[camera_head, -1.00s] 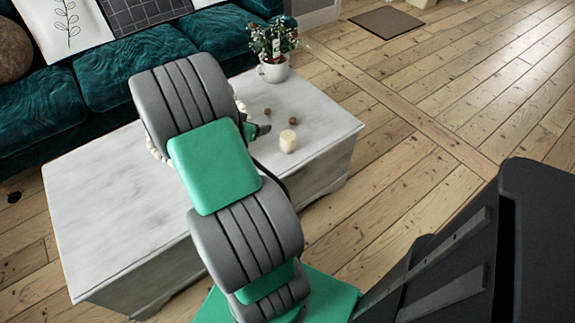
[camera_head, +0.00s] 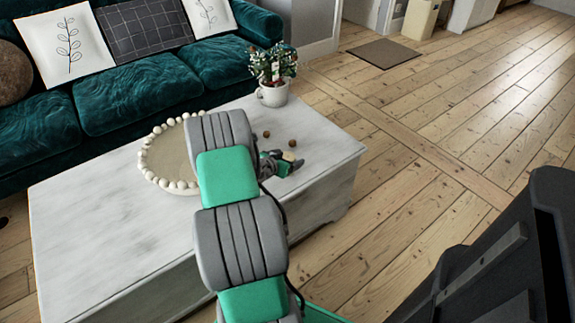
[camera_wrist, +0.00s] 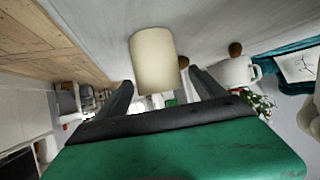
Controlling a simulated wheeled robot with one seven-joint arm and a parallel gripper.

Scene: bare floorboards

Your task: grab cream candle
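The cream candle (camera_head: 289,156) stands on the white coffee table near its right end, partly hidden by my gripper (camera_head: 281,164) in the head view. In the wrist view, which looks upside down, the candle (camera_wrist: 154,58) is a plain pale cylinder. My gripper (camera_wrist: 162,80) is open there, with one dark finger on each side of the candle's near end. A gap shows between the candle and each finger. I cannot tell how deep the candle sits between the fingers.
The coffee table (camera_head: 110,222) also holds a beaded round tray (camera_head: 150,172), a potted plant in a white mug (camera_head: 273,95) and two small brown balls (camera_head: 266,134). A teal sofa (camera_head: 135,88) stands behind. Open floorboards lie to the right.

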